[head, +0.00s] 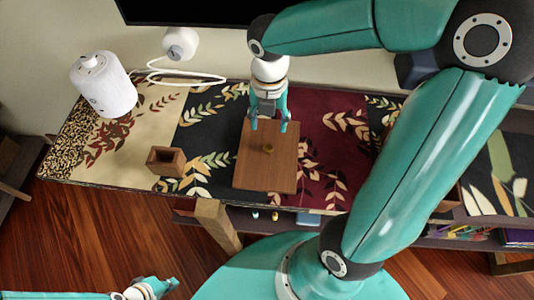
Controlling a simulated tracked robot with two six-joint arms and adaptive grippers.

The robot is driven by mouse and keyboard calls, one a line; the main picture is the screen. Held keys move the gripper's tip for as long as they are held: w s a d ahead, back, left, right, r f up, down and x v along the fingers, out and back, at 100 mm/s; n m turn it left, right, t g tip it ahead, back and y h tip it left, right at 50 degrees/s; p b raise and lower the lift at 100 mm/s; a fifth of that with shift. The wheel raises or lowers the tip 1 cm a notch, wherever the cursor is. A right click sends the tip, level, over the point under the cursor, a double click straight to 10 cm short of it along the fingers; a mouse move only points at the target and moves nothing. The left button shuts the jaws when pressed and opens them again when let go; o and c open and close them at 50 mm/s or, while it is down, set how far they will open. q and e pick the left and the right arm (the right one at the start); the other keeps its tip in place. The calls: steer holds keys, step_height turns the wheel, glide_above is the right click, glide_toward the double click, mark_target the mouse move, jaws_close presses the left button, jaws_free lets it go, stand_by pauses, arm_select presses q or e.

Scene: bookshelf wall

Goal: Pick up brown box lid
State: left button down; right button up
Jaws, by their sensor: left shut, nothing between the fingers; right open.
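The brown box lid (266,172) looks like a flat rectangular wooden board with a small round knob (268,148) on its top. It lies on the patterned cloth of the low shelf top. My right gripper (268,127) is open, pointing down over the lid's far end, with its fingers apart on either side and the knob just in front of them. I cannot tell whether the fingertips touch the lid. My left gripper (164,286) is shut and empty, low at the bottom left over the floor, away from the lid.
A small open brown box (165,161) stands left of the lid. A white cylindrical device (104,86) and a white round-headed device (180,43) with a cable stand at the back left. A dark screen (190,10) is behind. My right arm covers much of the right side.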

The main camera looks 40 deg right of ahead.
glide_above(268, 147)
step_height(268, 147, down, 5)
steer(key=shift+d+r+b, duration=0.15)
steer(key=shift+b, duration=0.2)
steer(key=shift+a+f+b, duration=0.2)
steer(key=shift+f+b, duration=0.4)
steer(key=shift+f, duration=2.05)
steer(key=shift+c, duration=0.2)
steer(key=shift+r, duration=0.1)
jaws_close()
